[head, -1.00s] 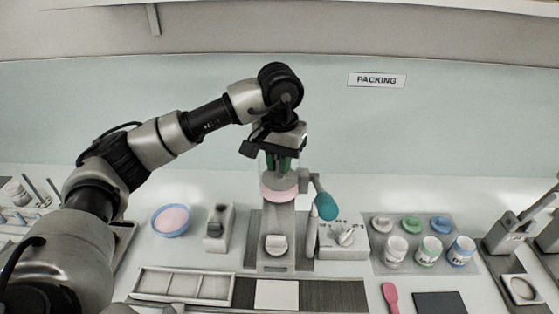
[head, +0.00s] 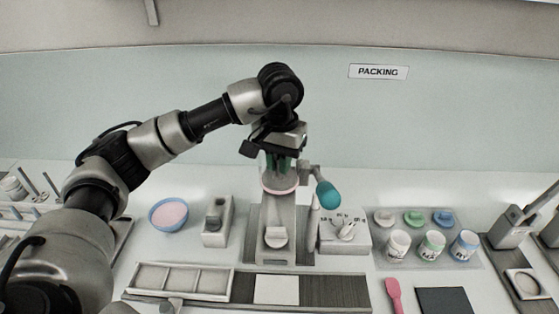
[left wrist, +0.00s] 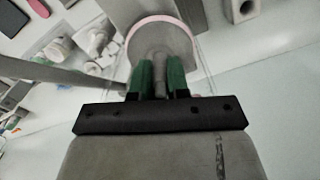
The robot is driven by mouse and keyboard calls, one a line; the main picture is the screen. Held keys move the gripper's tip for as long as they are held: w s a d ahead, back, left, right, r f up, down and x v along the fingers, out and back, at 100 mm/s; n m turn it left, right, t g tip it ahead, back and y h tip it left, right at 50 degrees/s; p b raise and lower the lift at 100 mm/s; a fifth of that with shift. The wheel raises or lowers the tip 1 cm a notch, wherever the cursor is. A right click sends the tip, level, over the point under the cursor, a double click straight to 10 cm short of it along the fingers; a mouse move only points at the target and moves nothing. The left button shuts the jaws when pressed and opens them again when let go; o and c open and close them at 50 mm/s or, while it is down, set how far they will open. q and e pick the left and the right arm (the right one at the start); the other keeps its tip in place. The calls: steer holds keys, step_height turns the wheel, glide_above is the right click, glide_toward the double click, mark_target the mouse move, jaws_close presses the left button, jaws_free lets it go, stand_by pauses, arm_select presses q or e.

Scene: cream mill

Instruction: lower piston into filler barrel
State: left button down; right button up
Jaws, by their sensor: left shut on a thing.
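My left gripper (head: 278,167) is shut on the piston's thin grey rod (left wrist: 160,72), which shows between its green fingers in the left wrist view. The piston's grey disc (left wrist: 160,40) is below the fingers. The clear filler barrel (head: 262,172) is hard to see; its faint walls stand around the disc and fingertips. A pink ring (head: 280,191) shows at the disc's lower edge, and a pink arc also shows in the left wrist view (left wrist: 152,19). How deep the disc sits is hard to tell. My right gripper is not in view.
The filler stand has a teal-knobbed lever (head: 327,194) close on the right. A dial box (head: 343,238) stands beside it. A bowl of pink cream (head: 169,214) and a grey block (head: 216,226) are left. Several jars, lids and a pink spatula (head: 393,294) are right.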

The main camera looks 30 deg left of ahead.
arm_select(q)
steer(key=shift+f, duration=0.1)
stand_by(0.3)
steer(key=shift+f+b, duration=0.1)
steer(key=shift+b, duration=0.3)
steer(key=c, duration=1)
jaws_free()
steer(key=shift+r+p, duration=1.5)
steer(key=shift+r, duration=1.55)
steer(key=shift+r, duration=0.1)
